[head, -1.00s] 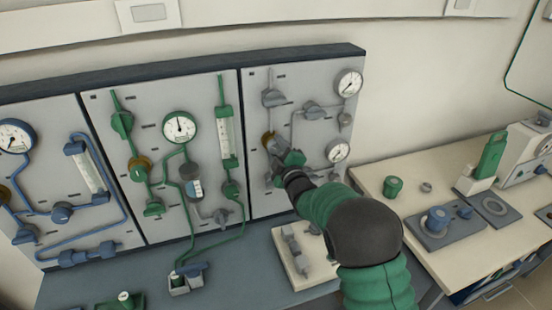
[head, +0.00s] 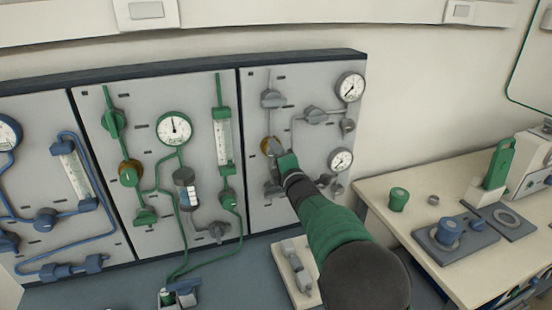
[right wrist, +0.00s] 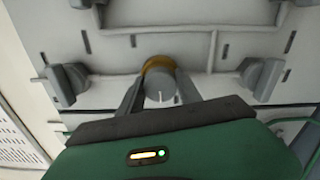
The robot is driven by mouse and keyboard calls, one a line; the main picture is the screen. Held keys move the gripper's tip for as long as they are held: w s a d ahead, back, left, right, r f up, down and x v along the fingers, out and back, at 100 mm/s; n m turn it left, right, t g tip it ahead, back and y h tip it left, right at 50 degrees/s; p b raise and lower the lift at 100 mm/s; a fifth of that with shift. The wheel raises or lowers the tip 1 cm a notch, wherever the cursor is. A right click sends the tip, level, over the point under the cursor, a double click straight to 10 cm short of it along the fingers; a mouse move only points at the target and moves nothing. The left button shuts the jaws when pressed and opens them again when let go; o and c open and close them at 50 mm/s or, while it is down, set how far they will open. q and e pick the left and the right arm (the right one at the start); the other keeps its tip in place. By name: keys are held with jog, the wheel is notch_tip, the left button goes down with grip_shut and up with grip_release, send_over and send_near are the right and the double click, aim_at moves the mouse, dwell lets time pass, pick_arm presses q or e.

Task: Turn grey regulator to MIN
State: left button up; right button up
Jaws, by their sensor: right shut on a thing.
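The grey regulator (right wrist: 160,86) is a round grey knob with a brass-coloured collar and a small white mark on its face. It is on the right, grey-piped panel (head: 318,185), and in the head view its brass collar (head: 266,145) shows beside my gripper. My right gripper (head: 275,150) is at the knob. In the right wrist view its two fingers (right wrist: 159,92) are shut on the knob, one at each side. I cannot read a MIN mark in either view. My left gripper is not in view.
Two grey gauges (head: 350,87) (head: 341,160) and grey valves (head: 314,115) are close to the arm on the same panel. Green-piped (head: 174,128) and blue-piped panels stand to the left. A grey fitting on a pale block (head: 293,270) lies below. A bench with equipment (head: 375,190) is at right.

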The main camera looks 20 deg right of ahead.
jog(key=shift+f, duration=0.5)
jog(key=o, duration=1.4)
jog(key=shift+r, duration=0.15)
jog(key=shift+c, duration=0.2)
jog(key=shift+r, duration=0.1)
jog(key=s+b, duration=0.1)
jog(key=s, duration=1.5)
jog(key=shift+s+d, duration=0.25)
jog(key=shift+s, duration=0.15)
